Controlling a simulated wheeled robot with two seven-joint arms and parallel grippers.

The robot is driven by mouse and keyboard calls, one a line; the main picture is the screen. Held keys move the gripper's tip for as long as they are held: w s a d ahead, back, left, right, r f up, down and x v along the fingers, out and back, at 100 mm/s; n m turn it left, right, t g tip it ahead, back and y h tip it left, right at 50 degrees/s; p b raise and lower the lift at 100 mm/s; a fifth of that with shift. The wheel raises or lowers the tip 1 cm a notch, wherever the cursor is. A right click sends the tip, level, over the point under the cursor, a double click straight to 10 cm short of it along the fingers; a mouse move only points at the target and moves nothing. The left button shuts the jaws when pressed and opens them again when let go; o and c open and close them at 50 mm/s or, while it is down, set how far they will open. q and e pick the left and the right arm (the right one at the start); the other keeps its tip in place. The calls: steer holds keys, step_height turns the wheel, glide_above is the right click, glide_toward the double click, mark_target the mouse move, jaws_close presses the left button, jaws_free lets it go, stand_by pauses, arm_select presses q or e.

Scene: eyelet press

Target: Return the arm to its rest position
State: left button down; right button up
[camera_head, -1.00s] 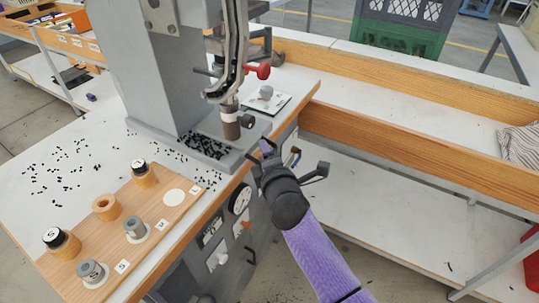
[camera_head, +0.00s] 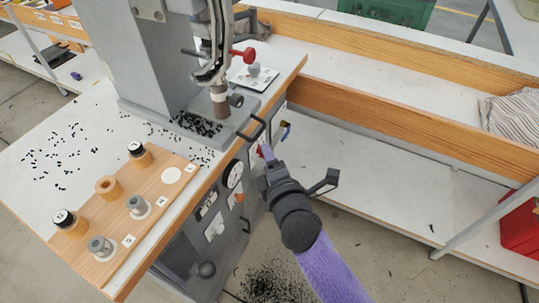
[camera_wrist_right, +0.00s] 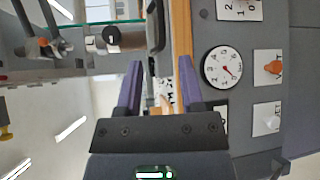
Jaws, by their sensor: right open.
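My right arm, with a purple sleeve (camera_head: 328,272), comes up from the bottom in the head view. Its dark gripper (camera_head: 266,152) is just right of the bench's front edge, in front of the grey press (camera_head: 160,70). In the right wrist view the two purple fingers of the gripper (camera_wrist_right: 160,70) stand apart with nothing held between them. The press front with a round dial (camera_wrist_right: 222,67) is to the right of the fingers there; the dial (camera_head: 232,174) also shows in the head view. My left gripper is not in view.
A wooden tool board (camera_head: 112,240) with black-topped and grey dies lies on the bench (camera_head: 30,150). Small black eyelets are scattered on the bench and on the floor (camera_head: 275,282). A wood-edged shelf unit (camera_head: 400,130) stands at right, with a red bin (camera_head: 522,228).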

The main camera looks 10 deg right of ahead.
steer(key=s+d+f+m+g+h, duration=0.1)
steer(key=s+d+f+m+g, duration=0.15)
steer(key=s+f, duration=0.45)
steer(key=s+d+f+m+g, duration=0.2)
steer(key=s+f+m+g, duration=0.15)
steer(key=f, duration=0.65)
steer(key=s+d+f+m+g+h, duration=0.1)
steer(key=s+d+f+m+g, duration=0.15)
steer(key=s+f, duration=0.45)
steer(key=s+d+f+m+g, duration=0.2)
steer(key=s+f+m, duration=0.1)
steer(key=s, duration=0.5)
steer(key=s+d+f+m+g+h, duration=0.1)
steer(key=s+d+f+m+g, duration=0.2)
steer(key=s, duration=0.5)
steer(key=s+d+f+m+g, duration=0.2)
steer(key=s+f+m, duration=0.3)
steer(key=s, duration=0.3)
steer(key=shift+s+d+h, duration=0.3)
steer(key=shift+s+d, duration=0.05)
steer(key=shift+s, duration=0.05)
steer(key=shift+g, duration=0.25)
steer(key=shift+w, duration=0.1)
